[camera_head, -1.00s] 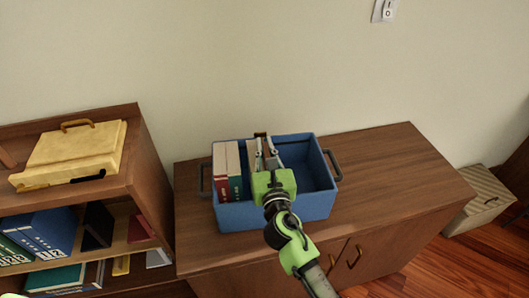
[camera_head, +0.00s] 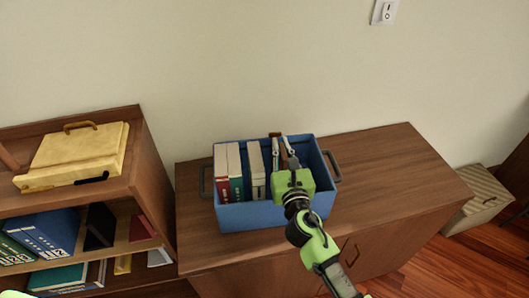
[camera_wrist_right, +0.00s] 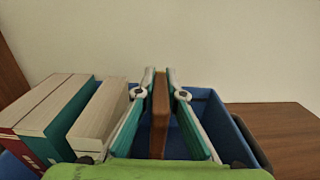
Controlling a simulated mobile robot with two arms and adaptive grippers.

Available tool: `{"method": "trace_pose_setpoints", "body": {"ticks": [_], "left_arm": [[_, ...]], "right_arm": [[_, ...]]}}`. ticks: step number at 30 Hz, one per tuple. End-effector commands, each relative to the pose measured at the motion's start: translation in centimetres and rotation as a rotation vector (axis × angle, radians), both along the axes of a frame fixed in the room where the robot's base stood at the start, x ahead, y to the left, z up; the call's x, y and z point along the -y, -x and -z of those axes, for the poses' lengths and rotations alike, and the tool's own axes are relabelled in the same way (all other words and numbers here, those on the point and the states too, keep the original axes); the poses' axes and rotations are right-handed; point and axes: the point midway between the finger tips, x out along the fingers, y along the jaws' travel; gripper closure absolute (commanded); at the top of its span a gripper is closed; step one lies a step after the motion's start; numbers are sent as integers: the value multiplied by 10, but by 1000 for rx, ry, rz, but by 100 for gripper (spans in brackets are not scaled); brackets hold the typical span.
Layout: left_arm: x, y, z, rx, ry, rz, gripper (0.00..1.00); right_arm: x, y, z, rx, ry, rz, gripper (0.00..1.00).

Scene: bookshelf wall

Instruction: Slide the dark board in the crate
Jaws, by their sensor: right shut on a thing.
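The blue crate (camera_head: 255,216) stands on the wooden cabinet, and its rim shows in the right wrist view (camera_wrist_right: 213,97). My right gripper (camera_head: 284,152) reaches down into the crate's right part. It is shut on the dark board (camera_wrist_right: 160,115), which stands upright between the two fingers in the right wrist view (camera_wrist_right: 160,95). The board's lower edge is hidden by the gripper. To its left in the crate stand a red book (camera_head: 221,165), a teal book (camera_head: 235,170) and a pale book (camera_head: 255,172).
The cabinet top (camera_head: 390,170) is clear right of the crate. A shelf on the left holds a yellow case (camera_head: 75,152) on top and several books and binders below. A striped box (camera_head: 478,198) stands on the floor at right. The wall is close behind the crate.

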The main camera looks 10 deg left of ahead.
Motion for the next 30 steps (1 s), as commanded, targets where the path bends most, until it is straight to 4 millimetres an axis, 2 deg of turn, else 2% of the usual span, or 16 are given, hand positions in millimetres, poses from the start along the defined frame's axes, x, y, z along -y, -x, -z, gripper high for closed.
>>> {"method": "trace_pose_setpoints", "body": {"ticks": [1,13,23,24,26,27,30], "left_arm": [[0,0,-2,0,0,0,88],[0,0,-7,0,0,0,88],[0,0,-8,0,0,0,88],[0,0,-8,0,0,0,88],[0,0,-8,0,0,0,88],[0,0,-8,0,0,0,88],[0,0,-8,0,0,0,88]], "right_arm": [[7,-2,-1,0,4,7,100],[32,-10,0,0,4,6,100],[29,-9,1,0,2,3,100],[29,-9,1,0,2,3,88],[29,-9,1,0,2,2,72],[29,-9,1,0,2,2,68],[28,-9,0,-1,1,2,68]]}}
